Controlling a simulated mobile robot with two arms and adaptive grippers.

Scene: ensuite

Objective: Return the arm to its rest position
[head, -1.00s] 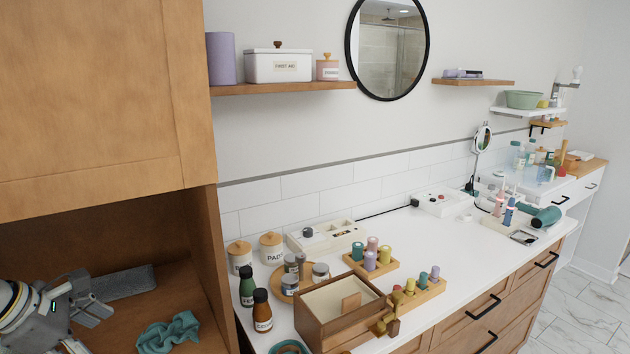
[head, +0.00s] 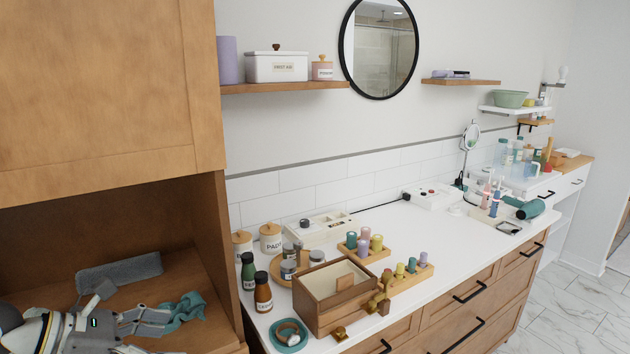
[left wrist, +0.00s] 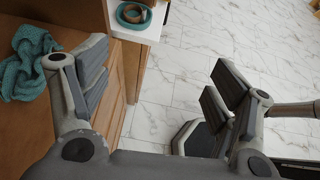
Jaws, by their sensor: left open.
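My left gripper (head: 135,305) is at the lower left of the head view, in front of the wooden cabinet's open niche. Its fingers are spread with nothing between them. In the left wrist view the gripper (left wrist: 160,95) shows two wide-apart grey fingers, with marble floor visible between them. A crumpled teal cloth (head: 190,303) lies on the niche shelf, partly hidden behind the gripper. My right gripper is in neither view.
A folded grey towel (head: 118,271) lies deeper in the niche. The cabinet's side panel (head: 215,250) separates it from the white counter (head: 405,232). Marble floor (left wrist: 185,60) is clear.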

